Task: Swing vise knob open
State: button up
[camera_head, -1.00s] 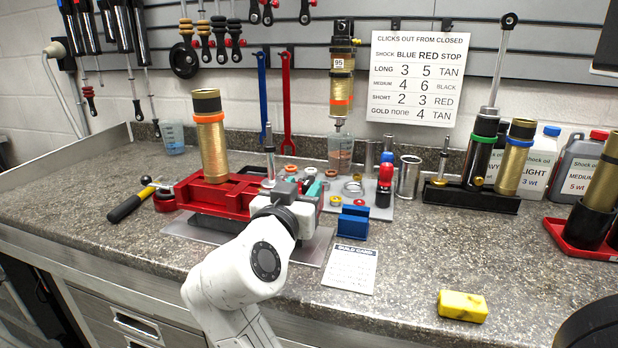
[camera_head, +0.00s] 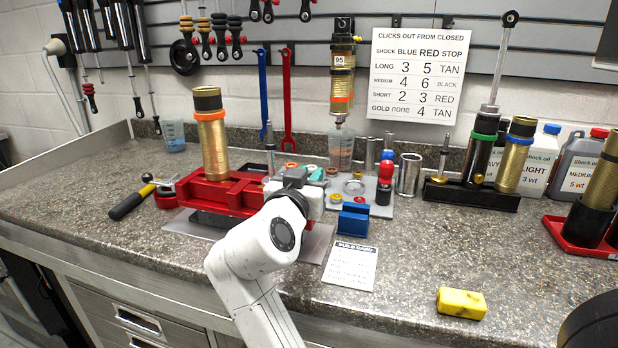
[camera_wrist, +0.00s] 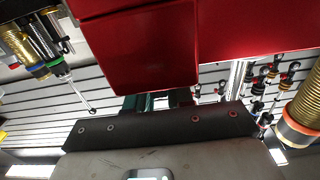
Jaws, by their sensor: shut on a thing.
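The red vise (camera_head: 225,188) sits on the bench at left-centre, with a gold shock body (camera_head: 212,145) upright in it. In the wrist view the vise's red faces (camera_wrist: 150,48) fill the top middle. My gripper (camera_head: 308,182) is at the vise's right end, its fingers partly hidden behind my wrist. In the wrist view my gripper (camera_wrist: 158,103) has its fingers against the underside of the red part in the picture. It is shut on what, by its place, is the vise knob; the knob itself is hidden.
A yellow sponge (camera_head: 461,303) is at front right; the bench between is clear.

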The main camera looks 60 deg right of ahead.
grip_shut()
jog(key=shift+n+t, duration=0.3)
jog(key=shift+t, duration=0.1)
jog(key=n+t+p, duration=0.1)
jog(key=t, duration=0.1)
jog(key=n+t+y+p, duration=0.2)
jog(key=t, duration=0.1)
jog(key=shift+s+r+n+t, duration=0.1)
jog(key=shift+r+n+t, duration=0.2)
jog(key=shift+n, duration=0.1)
jog(key=n+t+y+p, duration=0.4)
jog(key=t+y+p, duration=0.1)
jog(key=p, duration=0.3)
jog(key=shift+n, duration=0.3)
jog(key=n+t+y+p, duration=0.2)
jog(key=y, duration=0.1)
jog(key=shift+f+p, duration=0.1)
jog(key=shift+p, duration=0.3)
jog(key=shift+d+f+n+t+y, duration=0.1)
jog(key=shift+n+t+y, duration=0.35)
jog(key=shift+n+y, duration=0.55)
jog(key=shift+f+n+t+y, duration=0.1)
jog(key=shift+n+t+y, duration=0.5)
jog(key=shift+y, duration=0.7)
jog(key=shift+n+y, duration=1.8)
jog(key=shift+y, duration=1.2)
